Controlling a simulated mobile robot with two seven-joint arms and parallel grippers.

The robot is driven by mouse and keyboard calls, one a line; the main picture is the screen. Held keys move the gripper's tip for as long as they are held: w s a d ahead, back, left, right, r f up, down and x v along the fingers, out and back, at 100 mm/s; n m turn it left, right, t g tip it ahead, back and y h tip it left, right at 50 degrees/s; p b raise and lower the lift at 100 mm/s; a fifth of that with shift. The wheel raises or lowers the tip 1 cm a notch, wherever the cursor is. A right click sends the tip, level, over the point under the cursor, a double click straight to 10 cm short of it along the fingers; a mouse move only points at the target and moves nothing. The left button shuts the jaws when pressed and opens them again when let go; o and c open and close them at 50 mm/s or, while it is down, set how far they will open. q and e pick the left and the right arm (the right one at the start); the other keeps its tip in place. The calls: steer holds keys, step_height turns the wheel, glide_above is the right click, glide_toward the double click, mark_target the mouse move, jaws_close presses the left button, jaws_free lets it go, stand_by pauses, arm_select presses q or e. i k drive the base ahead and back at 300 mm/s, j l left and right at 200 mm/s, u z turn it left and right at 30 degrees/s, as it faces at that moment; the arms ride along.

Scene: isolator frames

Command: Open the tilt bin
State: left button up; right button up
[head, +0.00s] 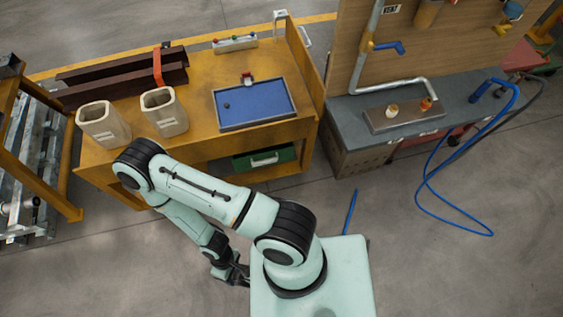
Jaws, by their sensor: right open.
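A green bin front with a pale handle (265,158) sits under the top of the yellow bench (205,75); it is the likeliest tilt bin. Its front looks near upright, but its upper part is hard to see under the bench top, and I cannot tell for sure whether it is shut. My right gripper (235,273) is low at the bottom middle, over the floor, open and empty, well apart from the green bin. My left gripper is not in view.
Two beige open containers (103,124) (164,112), a blue tray (254,103) and dark beams (120,78) are on the bench. A grey workbench (440,105) stands at right. A blue hose (432,200) lies on the floor there. Floor before the bench is mostly clear.

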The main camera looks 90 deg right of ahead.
mark_target(252, 160)
steer(key=z, duration=1.8)
steer(key=k+z, duration=0.4)
steer(key=k+l+z, duration=0.1)
steer(key=k+z, duration=0.15)
steer(key=z, duration=0.15)
steer(key=k+l, duration=0.15)
steer(key=k, duration=0.15)
steer(key=k+l, duration=0.15)
steer(key=k, duration=0.15)
